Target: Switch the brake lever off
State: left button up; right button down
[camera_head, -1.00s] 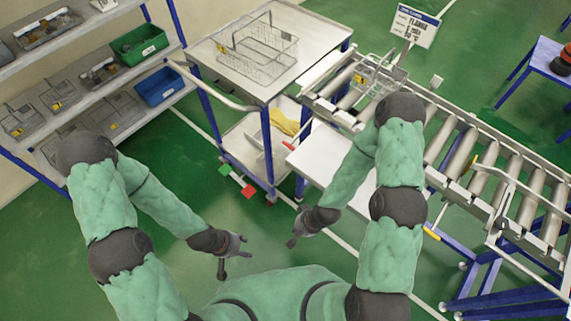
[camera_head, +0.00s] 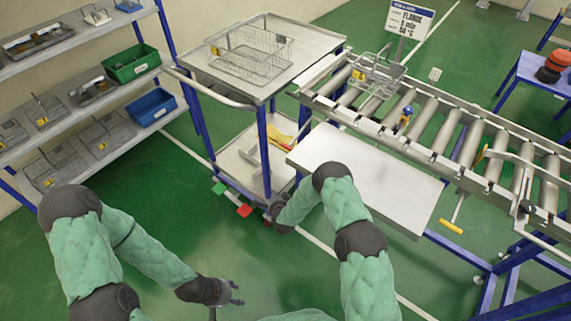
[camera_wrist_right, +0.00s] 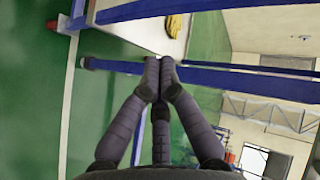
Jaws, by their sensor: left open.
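A cart (camera_head: 262,92) carries a red pedal-like piece (camera_head: 243,210) and a green one (camera_head: 219,188) low at its base; these may be the brake lever. A lever with a yellow handle (camera_head: 451,227) hangs below the roller conveyor. My right gripper (camera_wrist_right: 158,68) has its fingertips together, with nothing visible between them. It is by the cart's blue frame in the wrist view; its fingers are not clear in the head view. My left gripper (camera_head: 233,292) is open and empty, over the floor at the bottom, apart from the cart.
Wire baskets stand on the cart top (camera_head: 250,62) and on the conveyor (camera_head: 378,72). A pale side table (camera_head: 370,180) lies close to my right arm. Shelves with a green bin (camera_head: 132,64) and a blue bin (camera_head: 152,108) stand left. Green floor between shelves and cart is free.

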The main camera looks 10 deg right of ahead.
jog(key=w+d+r+m+t+h+b, duration=0.2)
jog(key=w+r+m+t+h+b, duration=0.2)
jog(key=w+m+t+h+b, duration=0.55)
jog(key=s+r+m+g+h, duration=0.2)
jog(key=s+m+h, duration=0.2)
jog(key=m, duration=0.7)
jog(key=s+r+m+g+h+b, duration=0.1)
jog(key=s+m+g+h, duration=0.2)
jog(key=s+m+h, duration=0.2)
jog(key=m+h, duration=0.3)
jog(key=m, duration=0.3)
jog(key=shift+s+a+r+h, duration=0.25)
jog(key=shift+r+h, duration=0.1)
jog(key=shift+r, duration=0.05)
jog(key=shift+d+r, duration=0.1)
jog(key=s+a+r+x, duration=0.1)
jog(key=x, duration=1.1)
jog(key=shift+r, duration=0.55)
jog(key=shift+a, duration=0.15)
